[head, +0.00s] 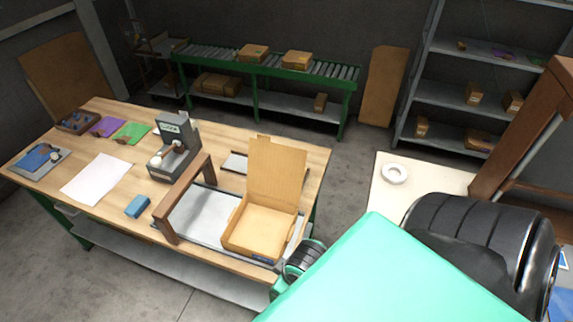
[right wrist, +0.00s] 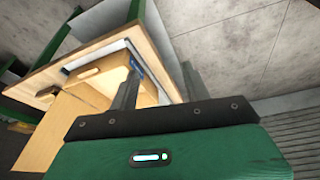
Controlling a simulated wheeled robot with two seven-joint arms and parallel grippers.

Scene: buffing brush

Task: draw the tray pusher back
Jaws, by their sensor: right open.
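An open cardboard box (head: 260,228) with its lid raised stands on a grey metal plate (head: 195,212) on the wooden workbench. A brown wooden arch (head: 187,198) spans the plate beside the box. I cannot tell for sure which part is the tray pusher. In the right wrist view, the box (right wrist: 95,75) and a small blue piece (right wrist: 137,66) show at the bench edge. My right gripper (right wrist: 161,63) is open, its two dark fingers apart by the bench edge with nothing clearly between them. My left gripper is not in view.
A grey machine (head: 178,140), a blue block (head: 137,206), a white sheet (head: 97,179) and green and purple sheets are on the bench. A green roller conveyor (head: 270,68) with boxes stands behind. A pale table (head: 395,210) holds a white ring (head: 394,174).

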